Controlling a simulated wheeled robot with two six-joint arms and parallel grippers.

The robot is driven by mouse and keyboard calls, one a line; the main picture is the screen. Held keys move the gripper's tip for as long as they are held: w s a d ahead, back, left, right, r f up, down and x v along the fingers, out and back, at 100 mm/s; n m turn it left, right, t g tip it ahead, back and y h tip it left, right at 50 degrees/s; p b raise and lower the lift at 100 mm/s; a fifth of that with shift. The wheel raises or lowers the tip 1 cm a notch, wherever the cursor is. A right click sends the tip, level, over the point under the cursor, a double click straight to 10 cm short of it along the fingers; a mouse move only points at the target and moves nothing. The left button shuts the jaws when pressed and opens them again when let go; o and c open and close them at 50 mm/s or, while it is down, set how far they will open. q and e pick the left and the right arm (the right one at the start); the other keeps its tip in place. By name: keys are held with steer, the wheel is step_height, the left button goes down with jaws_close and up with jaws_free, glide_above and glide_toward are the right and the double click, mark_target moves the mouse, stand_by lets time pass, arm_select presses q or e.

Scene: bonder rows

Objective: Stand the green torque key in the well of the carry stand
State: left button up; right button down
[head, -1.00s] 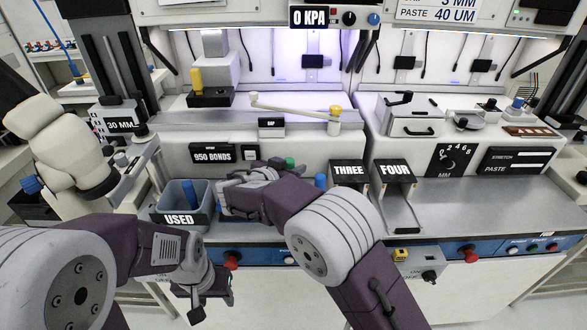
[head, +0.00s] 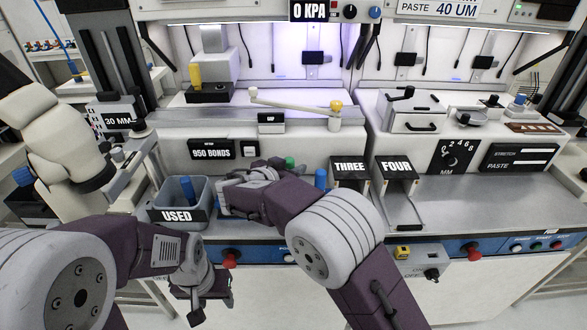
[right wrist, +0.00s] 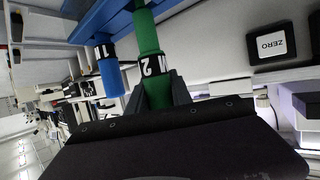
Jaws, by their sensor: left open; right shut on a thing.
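In the right wrist view my right gripper (right wrist: 165,92) is shut on the green torque key (right wrist: 148,40), which has a black-and-white band marked 2. The green key's far end meets or passes a blue bar (right wrist: 98,22) at the top; I cannot tell whether it touches it. In the head view a green cap (head: 290,162) shows just behind my right arm, whose fingers I cannot make out there. My left gripper (head: 204,292) is open and empty, low in front of the bench. I cannot identify the carry stand or its well with certainty.
A blue key marked 1 (right wrist: 109,68) stands close beside the green one. A grey USED bin (head: 163,214) holds a blue piece (head: 188,190). Bare bench (head: 460,205) lies further right.

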steer(key=shift+f+b, duration=1.85)
steer(key=shift+b, duration=0.55)
steer(key=c, duration=1.1)
jaws_free()
steer(key=v, duration=0.9)
steer(key=shift+s, duration=0.1)
